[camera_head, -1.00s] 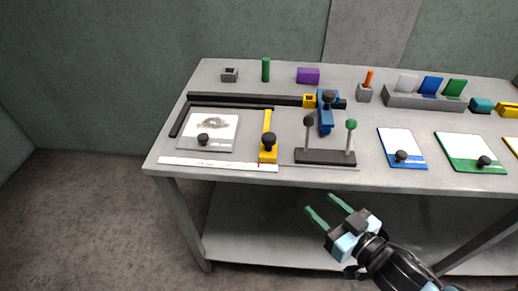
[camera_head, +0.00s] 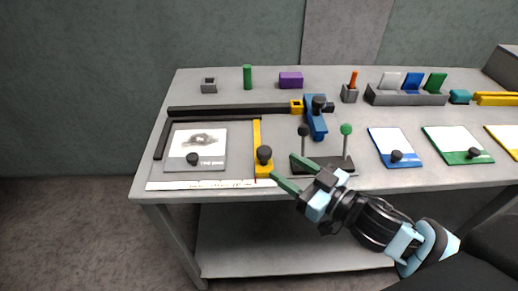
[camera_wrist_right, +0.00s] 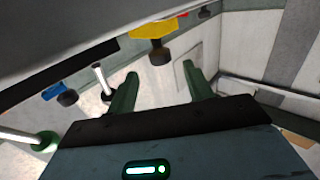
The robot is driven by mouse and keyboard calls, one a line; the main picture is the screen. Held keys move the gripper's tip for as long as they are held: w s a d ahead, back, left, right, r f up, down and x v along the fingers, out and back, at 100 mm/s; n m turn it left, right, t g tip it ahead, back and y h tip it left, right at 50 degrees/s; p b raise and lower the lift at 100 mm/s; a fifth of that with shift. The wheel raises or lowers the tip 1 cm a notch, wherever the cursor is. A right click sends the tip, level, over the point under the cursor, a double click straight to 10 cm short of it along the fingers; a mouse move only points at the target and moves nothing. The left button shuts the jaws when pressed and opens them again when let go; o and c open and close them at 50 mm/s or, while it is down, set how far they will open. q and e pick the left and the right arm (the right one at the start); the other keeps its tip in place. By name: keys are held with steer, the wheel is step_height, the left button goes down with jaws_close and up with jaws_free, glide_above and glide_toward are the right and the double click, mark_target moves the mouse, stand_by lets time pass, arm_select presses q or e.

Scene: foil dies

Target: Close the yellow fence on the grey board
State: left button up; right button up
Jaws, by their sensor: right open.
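The yellow fence (camera_head: 258,140) is a narrow upright bar with a wider foot and a black knob (camera_head: 264,154). It stands to the right of the grey board (camera_head: 178,164), which carries a pale sheet with a grey print and a black knob; a gap separates them. My right gripper (camera_head: 285,168) is open, its green fingers just right of the fence's knob. In the right wrist view the yellow fence (camera_wrist_right: 155,28) and its knob (camera_wrist_right: 158,54) lie ahead, between the finger directions. Contact is not evident. My left gripper is not in view.
Dark bars (camera_head: 225,111) edge the board's back and left. A white ruler strip (camera_head: 200,185) lies in front. A dark base with two knobbed levers (camera_head: 346,130) stands close to my right gripper. A blue clamp (camera_head: 315,120) is behind. Blue and green boards lie right.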

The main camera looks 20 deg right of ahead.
mark_target(270, 157)
steer(key=shift+p+x, duration=0.4)
steer(key=shift+x, duration=3.45)
jaws_close()
